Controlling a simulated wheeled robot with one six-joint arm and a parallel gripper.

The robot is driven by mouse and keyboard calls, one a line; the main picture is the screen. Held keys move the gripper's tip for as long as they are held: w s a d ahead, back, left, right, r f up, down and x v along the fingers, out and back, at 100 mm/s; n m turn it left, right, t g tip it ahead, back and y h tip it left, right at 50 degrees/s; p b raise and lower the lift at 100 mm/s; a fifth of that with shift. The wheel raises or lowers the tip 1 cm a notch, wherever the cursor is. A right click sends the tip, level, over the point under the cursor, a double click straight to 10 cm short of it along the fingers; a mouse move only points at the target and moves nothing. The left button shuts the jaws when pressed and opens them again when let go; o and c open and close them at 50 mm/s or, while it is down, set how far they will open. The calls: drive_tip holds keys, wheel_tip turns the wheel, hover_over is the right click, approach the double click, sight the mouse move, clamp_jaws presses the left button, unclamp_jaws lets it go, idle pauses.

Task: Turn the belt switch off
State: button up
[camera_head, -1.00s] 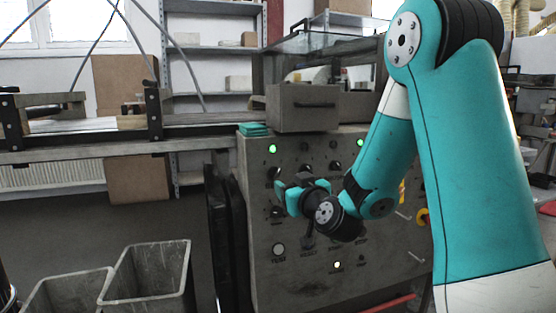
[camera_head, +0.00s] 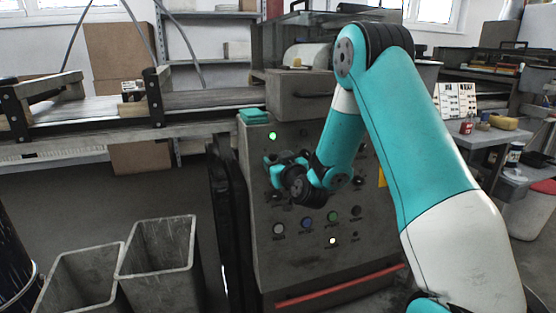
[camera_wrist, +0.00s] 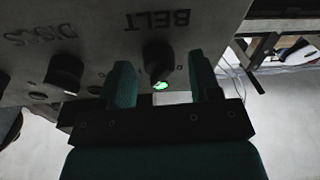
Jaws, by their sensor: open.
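The belt switch (camera_wrist: 155,54) is a dark knob on the grey panel, beside the label BELT, which appears upside down in the wrist view. A lit green lamp (camera_wrist: 160,86) shows close to it; a lit green lamp also shows at the panel's upper left in the head view (camera_head: 272,135). My gripper (camera_wrist: 163,82) is open, with one teal finger on each side of the knob in the picture. I cannot tell whether they touch it. In the head view my gripper (camera_head: 280,165) is at the panel's left side and hides the switch.
A second dark knob (camera_wrist: 65,70) sits beside the switch. Several buttons and a lit lamp (camera_head: 333,240) are lower on the panel. A conveyor (camera_head: 200,100) runs left of the cabinet. Two grey bins (camera_head: 155,250) stand on the floor at left.

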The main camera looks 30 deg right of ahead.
drive_tip(key=c, duration=0.9)
drive_tip(key=shift+f+b, duration=0.1)
drive_tip(key=shift+b, duration=0.6)
drive_tip(key=n+b, duration=0.1)
drive_tip(key=b, duration=0.1)
drive_tip(key=n+b, duration=0.1)
drive_tip(key=b, duration=0.1)
drive_tip(key=shift+f+y, duration=0.25)
drive_tip(key=shift+y, duration=0.05)
drive_tip(key=n+b, duration=0.2)
drive_tip(key=b, duration=0.1)
drive_tip(key=n+y+b, duration=0.1)
drive_tip(key=n+b, duration=0.3)
drive_tip(key=b, duration=0.1)
drive_tip(key=shift+r+g, duration=0.2)
drive_tip(key=shift+g, duration=0.1)
drive_tip(key=shift+r+n+g+y+b, duration=0.2)
drive_tip(key=shift+n+b, duration=0.6)
drive_tip(key=shift+n, duration=0.4)
drive_tip(key=shift+r+n+g+y+b, duration=0.1)
drive_tip(key=shift+n+g+b, duration=0.1)
drive_tip(key=shift+n+b, duration=0.8)
drive_tip(key=shift+n, duration=0.4)
